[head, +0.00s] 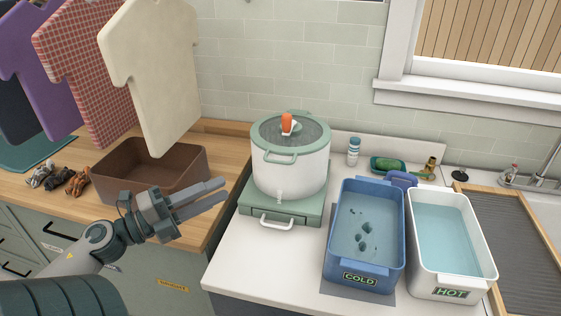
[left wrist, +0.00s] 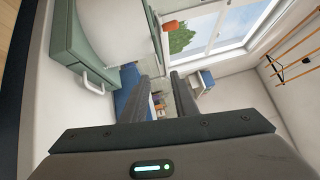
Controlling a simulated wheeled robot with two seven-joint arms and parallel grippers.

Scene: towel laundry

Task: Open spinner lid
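The spinner (head: 290,165) is a white drum on a green base, standing on the white counter in the head view. Its round green-rimmed lid (head: 290,133) is on top, with an orange knob (head: 287,123) and a green front handle (head: 281,157). My left gripper (head: 215,193) is in front and to the left of the spinner, apart from it, with its two fingers parted and nothing between them. In the left wrist view the fingers (left wrist: 160,88) are apart, and part of the green base (left wrist: 80,50) with its white handle shows at upper left. My right gripper is not in view.
A blue COLD tub (head: 336,250) and a white HOT tub (head: 413,255) with water stand right of the spinner. A brown bin (head: 120,190) is on the wooden counter at left, below hanging shirt shapes (head: 150,75). Clothespins (head: 75,182) lie beside the bin.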

